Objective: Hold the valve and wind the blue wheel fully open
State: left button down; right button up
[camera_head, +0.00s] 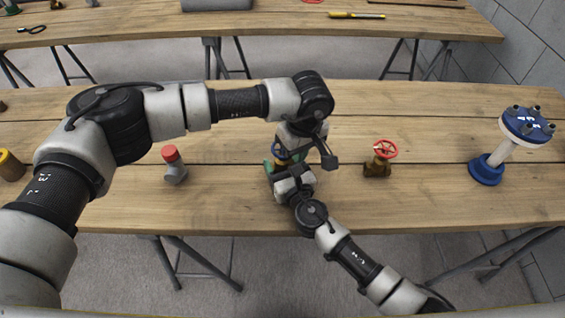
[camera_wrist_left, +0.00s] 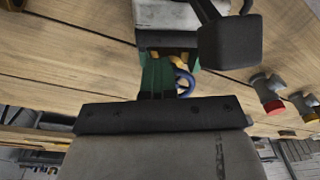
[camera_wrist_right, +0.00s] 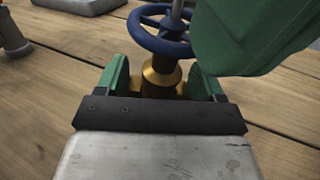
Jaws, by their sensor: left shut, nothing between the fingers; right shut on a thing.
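The valve has a brass body (camera_wrist_right: 160,82) and a blue wheel (camera_wrist_right: 152,28) on top. It stands at the middle of the near bench; in the head view the arms mostly hide it, with a bit of blue wheel (camera_head: 277,150) showing. My right gripper (camera_wrist_right: 162,85) is shut on the brass body, a green finger on each side, below the wheel. My left gripper (camera_wrist_left: 158,72) is shut and empty, its green fingers together beside the blue wheel (camera_wrist_left: 186,83). A left finger (camera_wrist_right: 255,35) looms large beside the wheel in the right wrist view. I cannot tell whether it touches the wheel.
A red-wheeled valve (camera_head: 379,160) stands just right of my grippers. A grey fitting with a red cap (camera_head: 173,165) stands to the left. A blue flanged pipe piece (camera_head: 488,168) stands far right. Bare bench (camera_head: 430,190) lies between them.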

pick_arm(q)
jog(key=shift+f, duration=0.6)
jog(key=shift+s+d, duration=0.1)
notch_tip(320, 180, up, 6)
jog(key=shift+d, duration=0.45)
dwell(0.3)
jog(key=shift+s+r, duration=0.1)
